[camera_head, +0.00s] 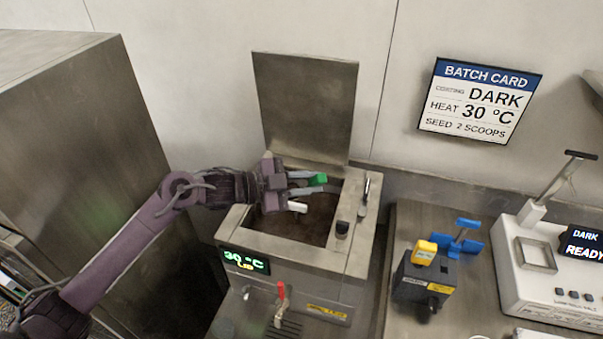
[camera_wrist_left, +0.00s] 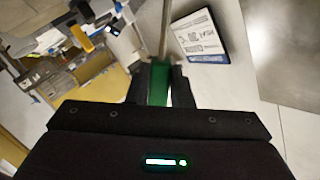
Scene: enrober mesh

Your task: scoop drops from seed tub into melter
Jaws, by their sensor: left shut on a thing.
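The melter (camera_head: 312,257) is a steel box with its lid (camera_head: 305,105) raised and dark brown contents in its open tank. Its display (camera_head: 245,262) reads 30 °C. My left gripper (camera_head: 312,182) is above the tank, shut on the green handle (camera_head: 319,179) of a scoop. In the left wrist view the green handle (camera_wrist_left: 159,84) sits between the fingers, and a thin metal shaft (camera_wrist_left: 166,30) runs up from it. I cannot make out the scoop's bowl or whether it holds drops. I cannot identify the seed tub in either view. My right gripper is not in view.
A batch card (camera_head: 479,101) on the wall reads DARK, 30 °C, seed 2 scoops. A red-handled tap (camera_head: 280,304) is on the melter's front. A dark box with a yellow top (camera_head: 423,253) and a white device (camera_head: 545,285) stand on the right counter. A steel cabinet (camera_head: 75,130) is at left.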

